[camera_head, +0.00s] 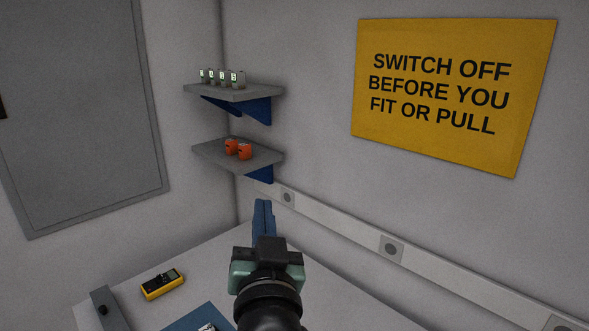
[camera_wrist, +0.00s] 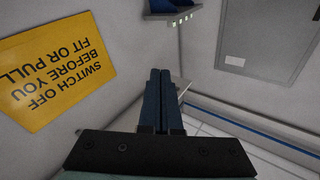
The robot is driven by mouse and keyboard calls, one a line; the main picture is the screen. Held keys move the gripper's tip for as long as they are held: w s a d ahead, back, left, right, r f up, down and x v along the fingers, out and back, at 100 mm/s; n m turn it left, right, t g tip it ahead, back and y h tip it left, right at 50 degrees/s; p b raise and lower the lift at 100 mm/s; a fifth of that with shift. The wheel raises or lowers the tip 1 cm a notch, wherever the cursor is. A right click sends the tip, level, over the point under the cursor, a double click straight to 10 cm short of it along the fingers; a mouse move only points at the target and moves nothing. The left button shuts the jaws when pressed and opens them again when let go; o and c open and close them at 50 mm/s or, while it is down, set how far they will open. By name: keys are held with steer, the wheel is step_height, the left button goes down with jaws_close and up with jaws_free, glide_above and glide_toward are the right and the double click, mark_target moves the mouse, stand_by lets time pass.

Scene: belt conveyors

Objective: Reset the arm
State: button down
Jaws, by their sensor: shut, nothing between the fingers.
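My gripper (camera_head: 264,204) is raised over the workbench in the head view, with its blue fingers pointing away toward the corner of the room. In the wrist view the two blue fingers (camera_wrist: 160,72) lie side by side, pressed together with nothing between them. The fingers touch nothing that I can see.
A grey bench (camera_head: 225,262) carries a yellow meter (camera_head: 162,284), a blue mat (camera_head: 190,322) and a grey block with a black knob (camera_head: 104,309). Two corner shelves hold several small numbered grey units (camera_head: 222,77) and two orange items (camera_head: 238,149). A yellow sign (camera_head: 452,92) hangs right.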

steer(key=s+d+r+t, duration=0.1)
steer(key=s+r+t, duration=0.1)
steer(key=s+r, duration=0.3)
steer(key=s+d+r+t+h, duration=0.1)
steer(key=s+r, duration=0.5)
steer(key=r, duration=0.6)
steer(key=s+d+r+n+t+h, duration=0.1)
steer(key=s+d+r+t, duration=0.1)
steer(key=s+r+t, duration=0.3)
step_height(320, 180, up, 4)
steer(key=shift+s+d+r, duration=0.1)
steer(key=shift+s+d, duration=0.15)
steer(key=shift+s, duration=0.25)
